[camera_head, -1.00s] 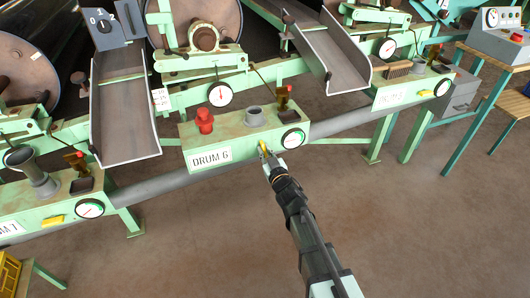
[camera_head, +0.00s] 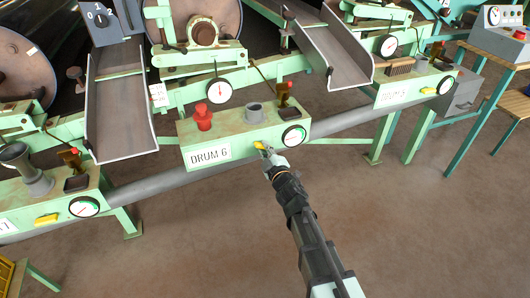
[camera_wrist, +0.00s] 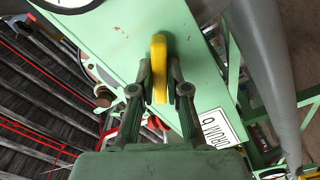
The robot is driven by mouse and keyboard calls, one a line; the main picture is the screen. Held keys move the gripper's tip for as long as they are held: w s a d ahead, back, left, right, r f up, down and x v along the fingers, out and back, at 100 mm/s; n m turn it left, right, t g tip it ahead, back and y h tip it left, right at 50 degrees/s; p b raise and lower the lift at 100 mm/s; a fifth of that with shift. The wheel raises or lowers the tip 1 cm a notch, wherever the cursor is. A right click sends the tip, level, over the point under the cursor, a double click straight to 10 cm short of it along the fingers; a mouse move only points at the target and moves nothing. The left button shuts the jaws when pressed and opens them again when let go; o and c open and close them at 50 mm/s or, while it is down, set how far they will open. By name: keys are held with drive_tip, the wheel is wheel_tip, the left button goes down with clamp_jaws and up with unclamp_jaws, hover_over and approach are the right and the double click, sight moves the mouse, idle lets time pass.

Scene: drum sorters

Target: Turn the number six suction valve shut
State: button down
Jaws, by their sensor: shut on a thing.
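In the head view the lever leans to the left. My gripper (camera_head: 267,153) reaches it from the front and is shut on it. In the wrist view the yellow lever (camera_wrist: 159,60) stands between the two dark fingers (camera_wrist: 160,85), one on each side. The fingers hide part of the lever in the head view.
A grey pipe (camera_head: 170,182) runs along below the boxes. The neighbouring box at left has its own yellow lever (camera_head: 47,219), lying nearly level, and another yellow lever (camera_head: 429,90) shows at right. A red knob (camera_head: 203,117) stands on the DRUM 6 box. The floor in front is clear.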

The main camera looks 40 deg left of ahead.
drive_tip(key=n+b, duration=0.2)
drive_tip(key=n, duration=0.3)
drive_tip(key=shift+w, duration=0.1)
drive_tip(key=shift+n, duration=0.4)
drive_tip(key=c, duration=1.2)
unclamp_jaws()
drive_tip(key=shift+o, duration=0.2)
drive_tip(key=v, duration=1.2)
